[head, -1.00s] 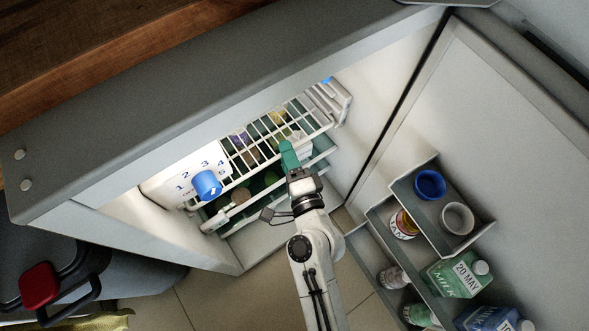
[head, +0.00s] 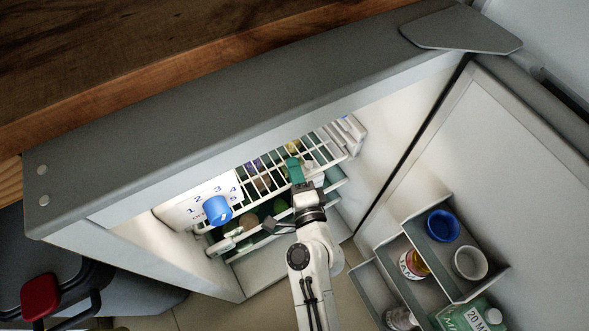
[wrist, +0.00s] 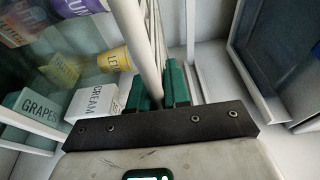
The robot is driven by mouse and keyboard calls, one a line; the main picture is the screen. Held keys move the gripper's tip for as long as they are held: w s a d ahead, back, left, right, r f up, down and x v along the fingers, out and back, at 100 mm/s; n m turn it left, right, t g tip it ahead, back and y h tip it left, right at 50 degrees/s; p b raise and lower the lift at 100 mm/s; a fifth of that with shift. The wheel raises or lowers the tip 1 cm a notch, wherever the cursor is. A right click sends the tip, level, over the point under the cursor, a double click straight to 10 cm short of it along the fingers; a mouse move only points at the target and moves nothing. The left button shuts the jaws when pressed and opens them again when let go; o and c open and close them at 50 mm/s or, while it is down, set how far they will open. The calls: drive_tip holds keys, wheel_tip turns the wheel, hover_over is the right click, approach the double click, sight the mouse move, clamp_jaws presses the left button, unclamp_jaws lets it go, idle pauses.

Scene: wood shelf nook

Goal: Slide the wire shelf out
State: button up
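The wire shelf (head: 262,196) is a white rack inside the open fridge, with several items behind and below its bars. My gripper (head: 294,170) has green fingers and reaches in from below to the shelf's front edge, right of its middle. In the wrist view my gripper (wrist: 158,90) has its two fingers close together. A white bar of the wire shelf (wrist: 147,50) runs down between them, so they look shut on it. The exact contact is partly hidden by the fingers and the dark bracket.
A blue dial (head: 217,209) on a numbered panel is at the shelf's left. The open door at the right has bins with a blue cup (head: 443,225), a white cup (head: 470,262) and cartons. In the wrist view, a cream box (wrist: 93,103) and a grapes box (wrist: 32,108) lie left.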

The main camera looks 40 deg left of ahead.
clamp_jaws()
drive_tip(key=shift+d, duration=0.1)
drive_tip(key=shift+s+d+f, duration=0.1)
drive_tip(key=shift+s+d, duration=0.05)
drive_tip(key=shift+d, duration=0.15)
drive_tip(key=s+d+b, duration=0.2)
drive_tip(key=s+d, duration=0.1)
drive_tip(key=d, duration=0.5)
drive_tip(key=shift+s+d+r, duration=0.2)
drive_tip(key=shift+s+d, duration=0.05)
